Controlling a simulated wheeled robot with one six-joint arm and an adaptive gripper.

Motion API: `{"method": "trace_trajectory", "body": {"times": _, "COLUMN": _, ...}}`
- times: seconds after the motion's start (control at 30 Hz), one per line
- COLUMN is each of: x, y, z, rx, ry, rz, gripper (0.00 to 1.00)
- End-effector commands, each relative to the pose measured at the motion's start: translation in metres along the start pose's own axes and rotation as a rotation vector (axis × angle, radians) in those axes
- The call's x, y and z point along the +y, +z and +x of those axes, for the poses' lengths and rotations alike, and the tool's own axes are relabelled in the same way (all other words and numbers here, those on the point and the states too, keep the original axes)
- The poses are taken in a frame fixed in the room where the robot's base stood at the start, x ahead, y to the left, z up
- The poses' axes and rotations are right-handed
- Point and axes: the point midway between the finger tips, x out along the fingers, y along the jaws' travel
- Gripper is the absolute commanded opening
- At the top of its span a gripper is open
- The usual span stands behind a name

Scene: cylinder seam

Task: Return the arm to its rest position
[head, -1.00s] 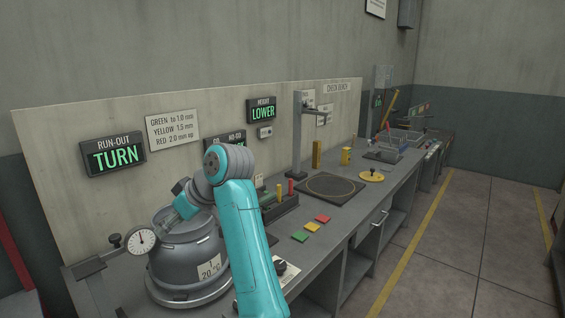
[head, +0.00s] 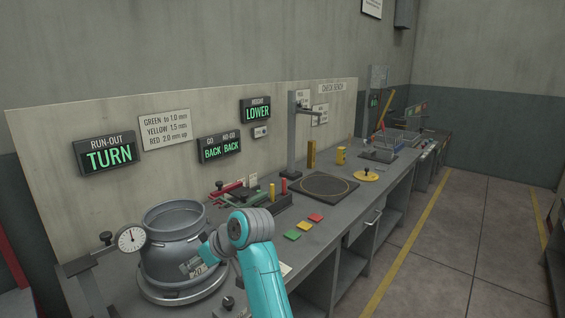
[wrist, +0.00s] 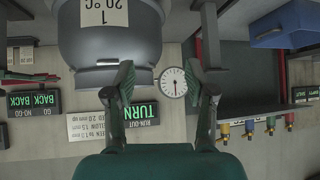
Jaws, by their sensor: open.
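My teal arm (head: 262,270) is folded low at the front of the bench. My gripper (wrist: 162,80) is open, its two dark green-tipped fingers spread apart with nothing between them. In the head view my gripper (head: 192,266) is small and lies in front of the grey cylinder (head: 172,226), partly covering its label; I cannot tell whether it touches. In the wrist view, which is upside down, the cylinder (wrist: 110,35) shows large at the top. The dial gauge (wrist: 172,82) shows beyond the gap between the fingers.
The dial gauge on its stand (head: 131,239) is left of the cylinder. Lit signs read TURN (head: 108,155), BACK BACK (head: 220,149) and LOWER (head: 257,112). Green, yellow and red tiles (head: 303,225) and a dark plate (head: 323,186) lie rightward on the bench. The floor at right is clear.

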Motion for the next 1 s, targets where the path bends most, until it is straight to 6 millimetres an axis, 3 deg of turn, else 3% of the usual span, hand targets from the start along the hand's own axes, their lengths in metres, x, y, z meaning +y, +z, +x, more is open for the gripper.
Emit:
{"method": "trace_trajectory", "body": {"times": 0.2, "x": 0.015, "y": 0.092, "z": 0.03, "rx": 0.031, "ry": 0.088, "rz": 0.108, "gripper": 0.55}}
{"method": "trace_trajectory", "body": {"times": 0.5, "x": 0.02, "y": 0.22, "z": 0.044, "rx": 0.086, "ry": 0.228, "rz": 0.242, "gripper": 0.55}}
{"method": "trace_trajectory", "body": {"times": 0.77, "x": 0.005, "y": 0.323, "z": 0.033, "rx": 0.132, "ry": 0.351, "rz": 0.336, "gripper": 0.55}}
{"method": "trace_trajectory", "body": {"times": 1.0, "x": -0.021, "y": 0.408, "z": 0.006, "rx": 0.173, "ry": 0.463, "rz": 0.404, "gripper": 0.55}}
